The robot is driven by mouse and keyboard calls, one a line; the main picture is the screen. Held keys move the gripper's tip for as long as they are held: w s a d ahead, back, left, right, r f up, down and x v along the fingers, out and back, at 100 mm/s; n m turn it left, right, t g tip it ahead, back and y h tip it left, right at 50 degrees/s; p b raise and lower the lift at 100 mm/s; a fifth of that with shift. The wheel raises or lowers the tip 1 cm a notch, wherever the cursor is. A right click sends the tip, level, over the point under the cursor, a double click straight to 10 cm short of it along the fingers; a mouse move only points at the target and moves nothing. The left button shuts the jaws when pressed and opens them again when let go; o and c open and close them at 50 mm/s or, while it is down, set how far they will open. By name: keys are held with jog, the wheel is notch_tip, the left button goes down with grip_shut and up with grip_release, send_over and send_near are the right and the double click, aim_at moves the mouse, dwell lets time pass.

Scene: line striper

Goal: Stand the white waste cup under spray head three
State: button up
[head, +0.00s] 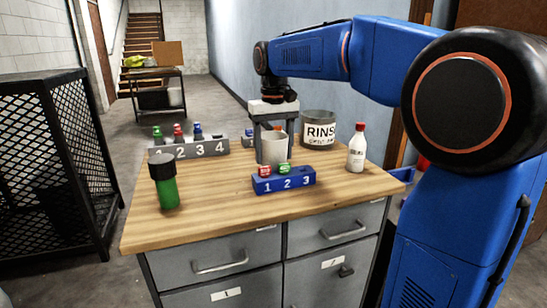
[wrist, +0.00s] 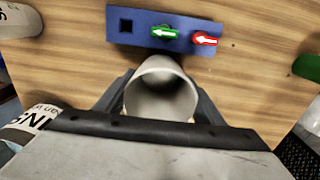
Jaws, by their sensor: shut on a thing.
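My gripper (head: 273,128) is shut on the white cup (head: 272,148), with a finger on each side of it. The cup is upright in the head view, just behind the blue block; I cannot tell whether its base touches the table. In the wrist view I look into the open mouth of the cup (wrist: 162,92), which looks empty. The blue block (head: 284,182) is numbered 1, 2, 3. It holds a red piece (head: 265,170) at 1 and a green piece (head: 284,168) at 2, both with white arrows. Slot 3 is an empty square hole (wrist: 126,25).
A grey numbered rack (head: 215,149) with green, red and blue pieces stands at the back left. A green bottle (head: 167,188) with a black top stands front left. A RINSE tub (head: 318,129) and a red-capped white bottle (head: 356,150) stand right. The front wooden tabletop is clear.

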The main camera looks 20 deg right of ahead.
jog(key=shift+f, duration=0.9)
jog(key=shift+f, duration=0.15)
jog(key=o, duration=1.1)
jog(key=shift+c, duration=0.2)
